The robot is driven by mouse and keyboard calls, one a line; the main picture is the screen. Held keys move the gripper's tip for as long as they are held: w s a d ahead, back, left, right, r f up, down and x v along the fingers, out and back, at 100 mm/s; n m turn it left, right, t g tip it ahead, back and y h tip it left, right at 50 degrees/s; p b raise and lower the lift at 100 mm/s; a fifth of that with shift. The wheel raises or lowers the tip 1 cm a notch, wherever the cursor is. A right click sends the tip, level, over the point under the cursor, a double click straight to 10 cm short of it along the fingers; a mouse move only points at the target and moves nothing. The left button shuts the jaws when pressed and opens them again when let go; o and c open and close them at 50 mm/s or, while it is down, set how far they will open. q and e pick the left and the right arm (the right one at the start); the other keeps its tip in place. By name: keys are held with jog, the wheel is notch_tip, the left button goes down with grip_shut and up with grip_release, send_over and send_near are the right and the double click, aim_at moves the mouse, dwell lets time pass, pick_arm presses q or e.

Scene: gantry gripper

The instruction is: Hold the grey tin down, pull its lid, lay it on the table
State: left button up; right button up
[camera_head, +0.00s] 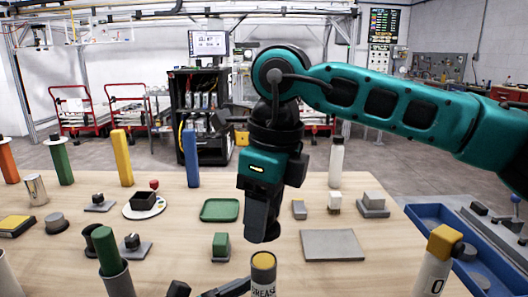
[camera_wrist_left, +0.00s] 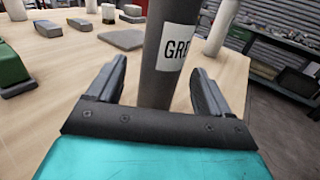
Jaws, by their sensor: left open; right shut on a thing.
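The grey tin (camera_head: 263,272) stands at the near middle of the table, its white label reading GREASE. Its top is uncovered and shows a yellow surface. In the left wrist view the tin (camera_wrist_left: 163,75) rises upright between the fingers of my left gripper (camera_wrist_left: 158,80), which is open with a gap on both sides. My right gripper (camera_head: 263,228) points down above and behind the tin in the head view. It is shut on the dark grey lid (camera_head: 271,233), mostly hidden by the fingers, apart from the tin.
A flat grey mat (camera_head: 333,245) lies right of the tin. A green block (camera_head: 221,246) and a green tray (camera_head: 220,210) are to the left. A white-and-yellow canister (camera_head: 436,262) stands near right, beside a blue bin (camera_head: 432,213). Several small parts cover the left side.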

pick_arm(q)
jog(key=v, duration=1)
jog(key=shift+s+a, duration=0.15)
jog(key=shift+a, duration=0.05)
